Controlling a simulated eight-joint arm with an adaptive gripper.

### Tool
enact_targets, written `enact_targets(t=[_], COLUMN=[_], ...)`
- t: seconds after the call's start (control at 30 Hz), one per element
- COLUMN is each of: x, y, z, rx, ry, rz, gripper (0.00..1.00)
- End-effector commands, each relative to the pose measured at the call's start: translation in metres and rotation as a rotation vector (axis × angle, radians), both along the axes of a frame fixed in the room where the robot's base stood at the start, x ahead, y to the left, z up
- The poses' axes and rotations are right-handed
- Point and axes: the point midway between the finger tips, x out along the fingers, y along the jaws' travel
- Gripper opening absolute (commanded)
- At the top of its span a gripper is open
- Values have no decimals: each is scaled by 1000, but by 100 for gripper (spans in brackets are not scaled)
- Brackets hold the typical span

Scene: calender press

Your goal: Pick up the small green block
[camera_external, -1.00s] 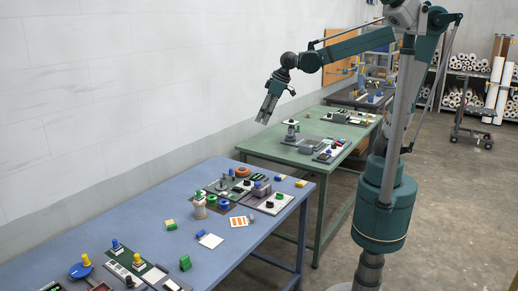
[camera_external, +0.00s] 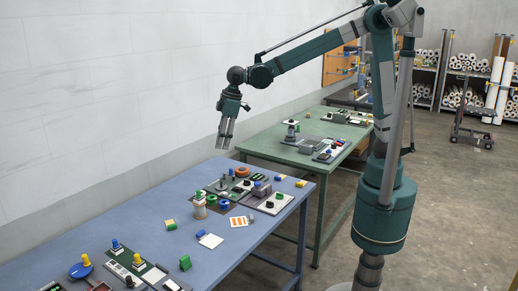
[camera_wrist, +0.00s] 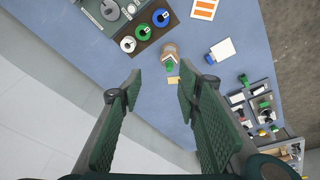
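A small green block (camera_external: 185,262) stands on the blue table (camera_external: 130,222) near its front edge in the external view. It appears to be the green block (camera_wrist: 243,79) at the right in the wrist view. My gripper (camera_external: 224,147) hangs above the far part of the blue table, pointing down and well clear of the blocks. In the wrist view my gripper (camera_wrist: 158,92) is open, with nothing between its two green pads.
A pale cylinder (camera_external: 199,208) stands mid-table, with a yellowish block (camera_external: 170,224) to its left. Spools and dark fixture boards lie behind, and more boards with blue-topped parts (camera_external: 115,245) at the near left. An orange-striped card (camera_external: 240,221) lies flat. A green table (camera_external: 270,147) stands beyond.

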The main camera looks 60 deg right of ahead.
Motion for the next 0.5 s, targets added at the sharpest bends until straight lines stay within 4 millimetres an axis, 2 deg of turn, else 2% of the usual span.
enact_targets(t=[0.03, 0.5], x=[1, -9], y=[16, 145], z=[-7, -68], rx=[-6, -64], ry=[6, 57], rz=[21, 204], gripper=[34, 34])
